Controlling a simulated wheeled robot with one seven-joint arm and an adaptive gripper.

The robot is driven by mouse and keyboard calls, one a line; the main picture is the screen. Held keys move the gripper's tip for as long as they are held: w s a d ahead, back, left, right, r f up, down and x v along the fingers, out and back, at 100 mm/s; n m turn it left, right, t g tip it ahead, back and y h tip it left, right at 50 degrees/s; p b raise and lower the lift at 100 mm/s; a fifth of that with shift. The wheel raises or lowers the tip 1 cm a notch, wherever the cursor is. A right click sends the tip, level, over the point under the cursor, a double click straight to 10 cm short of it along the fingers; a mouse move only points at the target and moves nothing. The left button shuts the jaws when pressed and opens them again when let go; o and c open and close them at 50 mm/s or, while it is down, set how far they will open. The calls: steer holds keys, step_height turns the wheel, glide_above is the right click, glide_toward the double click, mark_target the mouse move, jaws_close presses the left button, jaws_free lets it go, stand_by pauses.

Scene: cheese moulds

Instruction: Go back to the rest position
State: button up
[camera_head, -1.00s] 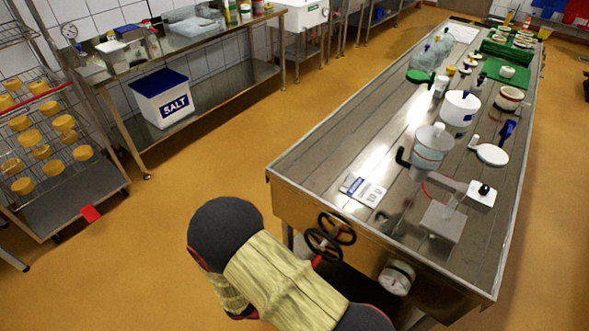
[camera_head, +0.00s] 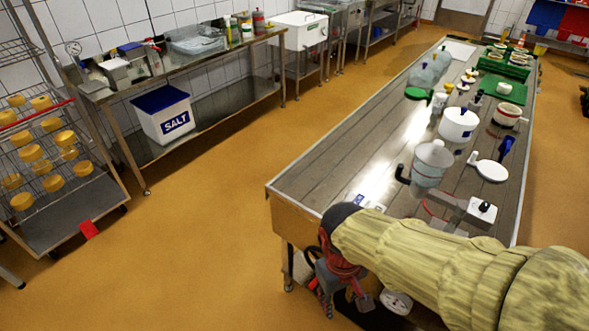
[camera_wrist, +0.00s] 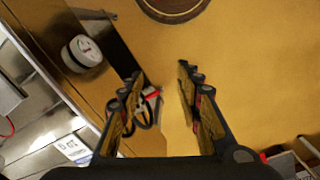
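My arm crosses the lower right of the head view in its yellow cover, in front of the near end of the steel table (camera_head: 312,180). My gripper (camera_wrist: 160,76) shows in the wrist view with its two fingers apart and nothing between them. It points down past the table's end, above the orange floor (camera_wrist: 235,60). A black hand wheel (camera_wrist: 147,108) appears behind the left finger, and a white round gauge (camera_wrist: 82,51) lies further left. In the head view, the gripper is partly hidden among dark and red parts below the dark wrist joint.
A salt bin (camera_head: 165,115) sits on the left bench's lower shelf. A cheese rack (camera_head: 70,205) stands far left. The floor between is clear.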

steer(key=d+r+m+t, duration=0.2)
steer(key=d+r, duration=0.2)
steer(key=r, duration=0.3)
steer(key=s+d+r+m+t, duration=0.1)
steer(key=d+r+m+t, duration=0.1)
steer(key=d+r, duration=0.3)
step_height(320, 180, up, 2)
steer(key=shift+s+r+m+t+y, duration=0.15)
steer(key=shift+m+t+y, duration=0.25)
steer(key=shift+t, duration=0.4)
